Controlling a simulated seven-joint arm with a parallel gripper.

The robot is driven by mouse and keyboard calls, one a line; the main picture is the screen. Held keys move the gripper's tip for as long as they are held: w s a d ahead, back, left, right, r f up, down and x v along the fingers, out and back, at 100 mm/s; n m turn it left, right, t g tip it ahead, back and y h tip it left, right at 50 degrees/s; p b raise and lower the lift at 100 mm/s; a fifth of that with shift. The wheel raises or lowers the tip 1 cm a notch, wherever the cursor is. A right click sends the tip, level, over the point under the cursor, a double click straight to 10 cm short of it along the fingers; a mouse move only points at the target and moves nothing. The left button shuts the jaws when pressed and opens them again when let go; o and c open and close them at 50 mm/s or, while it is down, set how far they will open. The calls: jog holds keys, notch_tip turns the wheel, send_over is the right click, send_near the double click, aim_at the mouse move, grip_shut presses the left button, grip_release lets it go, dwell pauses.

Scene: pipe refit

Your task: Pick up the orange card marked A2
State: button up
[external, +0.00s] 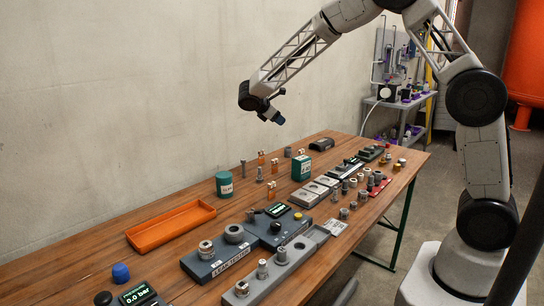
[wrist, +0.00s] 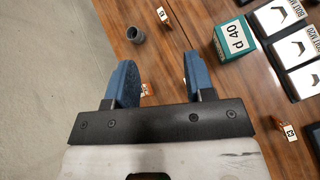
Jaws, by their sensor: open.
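Several small orange cards stand upright on the wooden table; their marks are too small to read, so I cannot tell which is A2. In the external view cards show at the far side (external: 261,158), beside the green box (external: 300,153) and nearer the camera (external: 271,190). In the wrist view one card (wrist: 145,90) shows between the blue fingers, close to the left one and partly hidden by my gripper. Others show at the top (wrist: 163,15) and lower right (wrist: 288,132). My gripper (wrist: 160,60) is open and empty; in the external view it (external: 279,119) hangs above the table.
A green box marked d 40 (wrist: 236,40) stands right of the fingers, and a grey pipe fitting (wrist: 136,35) stands ahead. An orange tray (external: 170,226) and a leak tester (external: 232,256) occupy the table's near part.

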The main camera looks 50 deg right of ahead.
aim_at(259, 154)
jog(key=w+a+f+n+h, duration=0.1)
jog(key=w+f+n+h, duration=0.2)
jog(key=w+f, duration=0.9)
jog(key=shift+w+a+f+n+t+h, duration=0.15)
jog(key=shift+w+a+n+t+h, duration=0.15)
jog(key=shift+w+n, duration=0.2)
jog(key=shift+f, duration=1.7)
jog(key=shift+f, duration=0.15)
jog(key=shift+f, duration=0.6)
jog(key=shift+s+d+f, duration=0.1)
jog(key=shift+d+f, duration=0.2)
jog(key=shift+f, duration=0.35)
jog(key=shift+d+f, duration=0.3)
jog(key=shift+f, duration=0.3)
jog(key=shift+x, duration=0.85)
